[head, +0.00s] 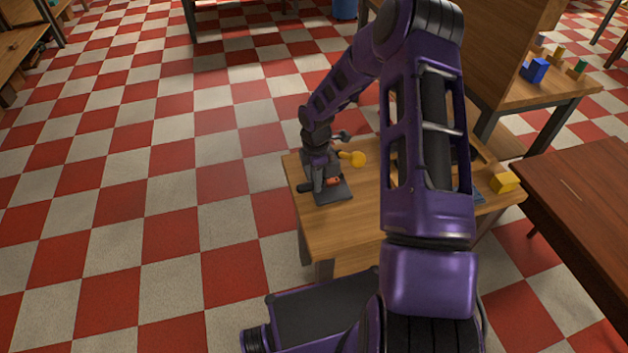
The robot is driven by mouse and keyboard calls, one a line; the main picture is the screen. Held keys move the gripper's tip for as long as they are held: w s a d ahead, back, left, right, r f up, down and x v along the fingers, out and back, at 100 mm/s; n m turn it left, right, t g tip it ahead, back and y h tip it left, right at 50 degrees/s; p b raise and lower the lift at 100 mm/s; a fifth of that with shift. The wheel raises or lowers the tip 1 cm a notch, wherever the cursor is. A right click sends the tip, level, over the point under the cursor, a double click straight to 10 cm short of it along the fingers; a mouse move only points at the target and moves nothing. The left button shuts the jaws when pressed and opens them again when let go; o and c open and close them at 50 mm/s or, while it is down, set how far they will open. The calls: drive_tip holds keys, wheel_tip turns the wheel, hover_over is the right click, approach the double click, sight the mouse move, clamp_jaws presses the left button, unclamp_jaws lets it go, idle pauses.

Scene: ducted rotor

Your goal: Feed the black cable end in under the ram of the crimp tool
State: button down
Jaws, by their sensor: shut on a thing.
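My gripper (318,187) is low over the left end of the wooden table, fingers pointing down, shut on what looks like the black cable end (304,188). A short black piece shows just left of the fingers. A dark flat plate (338,194) lies under and right of the fingers, with a small orange-red part (333,182) close beside them. These may belong to the crimp tool, but its ram cannot be made out. Whether the cable end touches the tool cannot be told at this size.
The wooden table (360,222) also carries a yellow-orange round-headed thing (357,159) behind the gripper and a yellow block (504,179) at the right. My arm hides the table's middle. A brown table (590,190) stands at the right. Checkered floor is clear at left.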

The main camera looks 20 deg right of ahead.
drive_tip(key=shift+d+f, duration=0.15)
idle(0.8)
drive_tip(key=c, duration=0.5)
unclamp_jaws()
drive_tip(key=shift+d, duration=0.1)
drive_tip(key=shift+w+r, duration=0.15)
drive_tip(key=shift+r, duration=0.45)
wheel_tip(320, 180, up, 16)
drive_tip(key=p, duration=0.1)
drive_tip(key=shift+s+a+r+p, duration=0.25)
drive_tip(key=shift+s+a+p, duration=0.05)
drive_tip(key=shift+a, duration=0.1)
